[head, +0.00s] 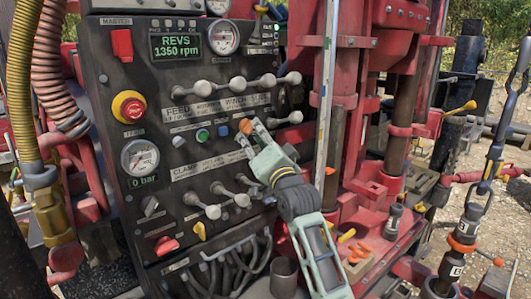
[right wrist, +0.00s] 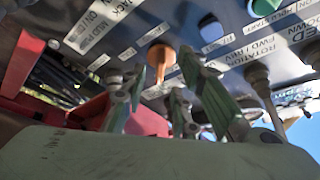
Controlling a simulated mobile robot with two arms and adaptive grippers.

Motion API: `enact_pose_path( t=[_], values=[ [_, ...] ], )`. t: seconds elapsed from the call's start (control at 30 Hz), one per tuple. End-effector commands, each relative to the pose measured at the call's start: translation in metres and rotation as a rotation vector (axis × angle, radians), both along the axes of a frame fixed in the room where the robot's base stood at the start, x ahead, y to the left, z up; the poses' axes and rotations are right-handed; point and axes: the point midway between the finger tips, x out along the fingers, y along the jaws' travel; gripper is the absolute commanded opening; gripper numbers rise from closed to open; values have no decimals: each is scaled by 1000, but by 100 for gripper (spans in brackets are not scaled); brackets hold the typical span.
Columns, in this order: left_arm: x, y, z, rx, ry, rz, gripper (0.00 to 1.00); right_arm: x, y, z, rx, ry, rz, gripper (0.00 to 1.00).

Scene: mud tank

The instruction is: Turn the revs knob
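The black control panel (head: 120,80) fills the middle of the head view. Its green REVS display (head: 176,46) reads 1350 rpm. I cannot read a revs label on any knob. An orange knob (head: 246,126) shows just beyond the fingertips of my right gripper (head: 256,136). In the right wrist view an orange knob (right wrist: 160,56) hangs from the panel near my right gripper (right wrist: 172,80). The fingers stand apart there, with no clear grip on it; contact cannot be told. My left gripper is not in view.
Grey-knobbed levers (head: 238,84) stick out above the orange knob, and more levers (head: 214,211) below it. Red drill frame (head: 375,60) stands close on the right.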

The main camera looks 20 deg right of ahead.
Motion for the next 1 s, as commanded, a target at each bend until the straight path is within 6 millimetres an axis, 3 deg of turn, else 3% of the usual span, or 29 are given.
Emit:
enact_pose_path(
  t=[0.3, 0.5, 1.0],
  values=[
    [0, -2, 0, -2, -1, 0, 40, -61, -5, -19, 0, 2, -1, 27],
    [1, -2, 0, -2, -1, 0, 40, -86, -6, -26, -1, 3, 0, 27],
    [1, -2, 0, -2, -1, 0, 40, -92, -7, -27, -1, 2, -1, 27]
  ],
)
